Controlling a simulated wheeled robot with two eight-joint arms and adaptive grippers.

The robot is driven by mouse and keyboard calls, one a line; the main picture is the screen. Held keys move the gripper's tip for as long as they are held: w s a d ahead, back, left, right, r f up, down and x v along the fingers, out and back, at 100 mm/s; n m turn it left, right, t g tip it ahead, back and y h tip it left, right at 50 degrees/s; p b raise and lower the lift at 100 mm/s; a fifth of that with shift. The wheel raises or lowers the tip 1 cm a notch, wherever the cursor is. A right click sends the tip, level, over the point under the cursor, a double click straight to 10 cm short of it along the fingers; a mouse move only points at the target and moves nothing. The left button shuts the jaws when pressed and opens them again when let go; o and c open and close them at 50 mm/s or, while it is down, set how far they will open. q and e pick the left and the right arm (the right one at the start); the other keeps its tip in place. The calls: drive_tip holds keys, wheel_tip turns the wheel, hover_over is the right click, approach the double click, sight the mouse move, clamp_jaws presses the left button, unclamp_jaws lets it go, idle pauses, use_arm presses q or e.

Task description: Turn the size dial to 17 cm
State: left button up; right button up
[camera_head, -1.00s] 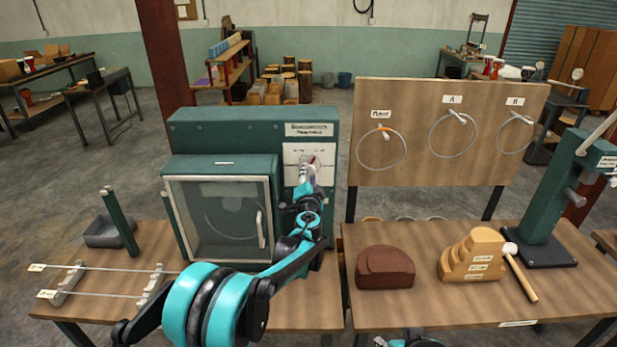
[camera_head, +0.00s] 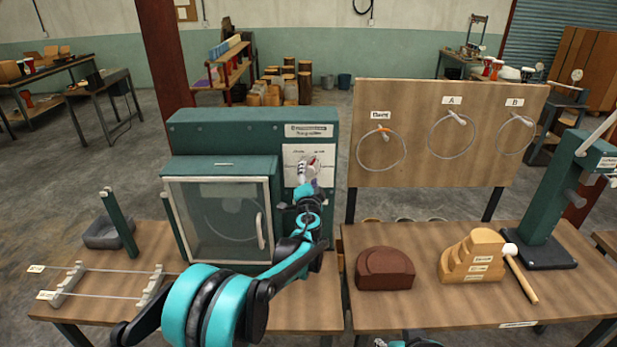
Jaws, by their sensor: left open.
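The size dial sits on a white panel (camera_head: 294,152) on the front of the green machine (camera_head: 225,133). A small red part of the dial (camera_head: 314,159) shows beside my gripper; the rest is hidden. My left gripper (camera_head: 309,169) is at the panel, right in front of the dial, with its fingers open around or beside it; I cannot tell whether they touch it. The dial's markings are too small to read. My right gripper (camera_head: 408,342) shows only in part at the bottom edge, and its fingers are not clear.
A clear-fronted door (camera_head: 222,220) with a handle is left of my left arm. A board (camera_head: 430,175) with hanging rings stands to the right. Stepped wooden blocks (camera_head: 473,258), a brown block (camera_head: 384,268) and a mallet (camera_head: 521,275) are on the right table.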

use_arm(q)
drive_tip(key=s, duration=1.2)
